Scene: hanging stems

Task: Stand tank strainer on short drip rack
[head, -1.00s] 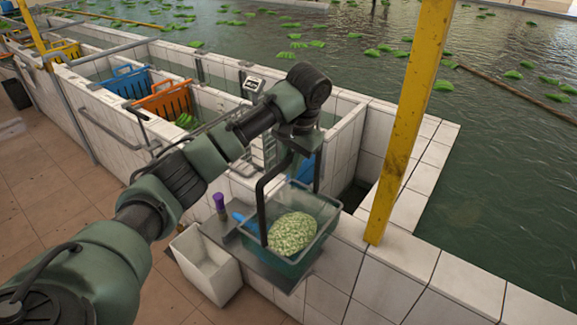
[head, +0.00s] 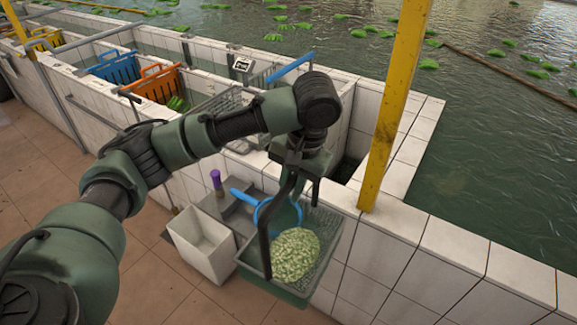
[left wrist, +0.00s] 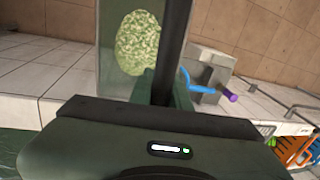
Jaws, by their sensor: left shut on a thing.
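My left gripper (head: 302,168) is shut on the dark upright handle (head: 264,235) of a green mesh-sided basket, which seems to be the tank strainer (head: 272,288). A mottled pale green lump (head: 296,255) lies in it. The strainer hangs about level in front of the white tiled wall. In the left wrist view the handle (left wrist: 172,50) runs up the middle, with the lump (left wrist: 138,42) beside it. Grey wire racks (head: 220,103) sit over the tiled tanks behind my arm; I cannot tell which is the short drip rack. My right gripper is out of view.
A blue-handled round sieve (head: 240,195) and a purple-topped item (head: 216,180) are at a grey shelf behind the strainer. A white bin (head: 203,245) stands left. A yellow post (head: 392,110) rises right. Orange (head: 160,92) and blue (head: 112,68) crates sit in the tanks.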

